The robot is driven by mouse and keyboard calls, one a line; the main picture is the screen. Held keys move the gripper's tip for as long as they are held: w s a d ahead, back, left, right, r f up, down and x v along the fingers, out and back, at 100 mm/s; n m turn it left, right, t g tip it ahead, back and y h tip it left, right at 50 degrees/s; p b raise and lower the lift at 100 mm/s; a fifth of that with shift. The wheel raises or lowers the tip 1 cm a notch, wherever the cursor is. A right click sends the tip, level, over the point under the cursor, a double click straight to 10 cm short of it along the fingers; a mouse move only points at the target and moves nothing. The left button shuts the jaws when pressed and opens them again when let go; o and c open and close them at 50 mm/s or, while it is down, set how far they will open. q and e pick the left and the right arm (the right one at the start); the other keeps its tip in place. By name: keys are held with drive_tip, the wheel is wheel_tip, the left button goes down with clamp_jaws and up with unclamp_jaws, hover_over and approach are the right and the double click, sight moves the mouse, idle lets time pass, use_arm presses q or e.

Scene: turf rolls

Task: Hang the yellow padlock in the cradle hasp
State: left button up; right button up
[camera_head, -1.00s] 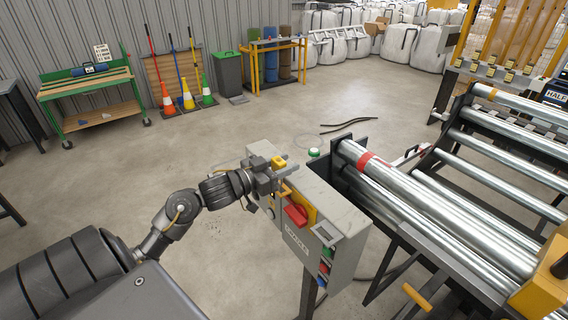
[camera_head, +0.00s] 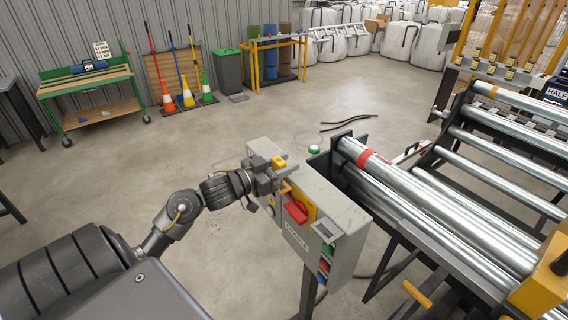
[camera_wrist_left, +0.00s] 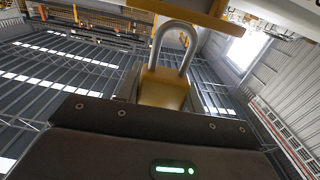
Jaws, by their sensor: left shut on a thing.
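The yellow padlock (camera_wrist_left: 163,88) shows in the left wrist view, upright, with its grey shackle arching upward. My left gripper (camera_head: 274,180) is shut on the padlock's body, beside the upper left end of the grey control box (camera_head: 338,208). In the left wrist view a yellow bar (camera_wrist_left: 185,12) passes close above the shackle; I cannot tell whether they touch. A thin loop shows inside the shackle. In the head view the padlock is hard to tell from other yellow parts at the gripper. I cannot make out the cradle hasp for certain. My right gripper is not in view.
The control box carries a red handle (camera_head: 296,211) and coloured buttons. A roller frame with metal rollers (camera_head: 430,200) stands close on its right. A green-framed bench (camera_head: 90,90) and cones (camera_head: 187,98) stand by the back wall. The floor left of the box is clear.

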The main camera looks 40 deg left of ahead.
sight(284, 182)
use_arm(q)
drive_tip(key=shift+f+b, duration=1.15)
drive_tip(key=shift+f, duration=0.9)
drive_tip(key=o, duration=1.1)
drive_tip(key=b+v, duration=0.2)
drive_tip(key=v, duration=0.9)
drive_tip(key=shift+b, duration=0.3)
drive_tip(key=shift+w, duration=0.1)
